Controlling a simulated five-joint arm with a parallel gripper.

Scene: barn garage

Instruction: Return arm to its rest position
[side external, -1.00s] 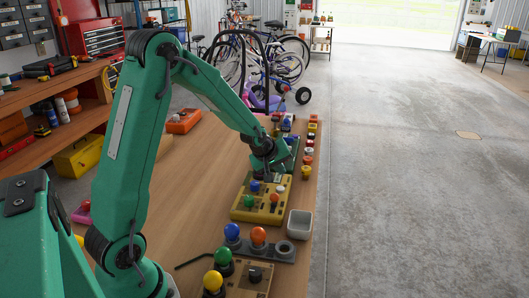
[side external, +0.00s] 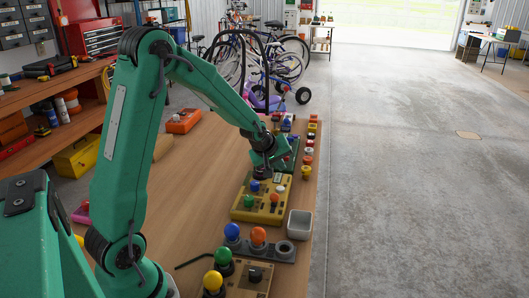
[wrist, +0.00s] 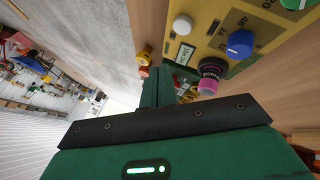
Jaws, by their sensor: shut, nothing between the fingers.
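My green arm reaches from the left over the wooden table (side external: 185,190) in the side view. My gripper (side external: 268,172) is above the far end of a yellow control panel (side external: 247,212), shut and empty. The panel carries blue, green and orange knobs. My gripper's green housing and dark edge fill the bottom of that view.
Several coloured parts line the right edge beyond my gripper. The table's middle is mostly clear.

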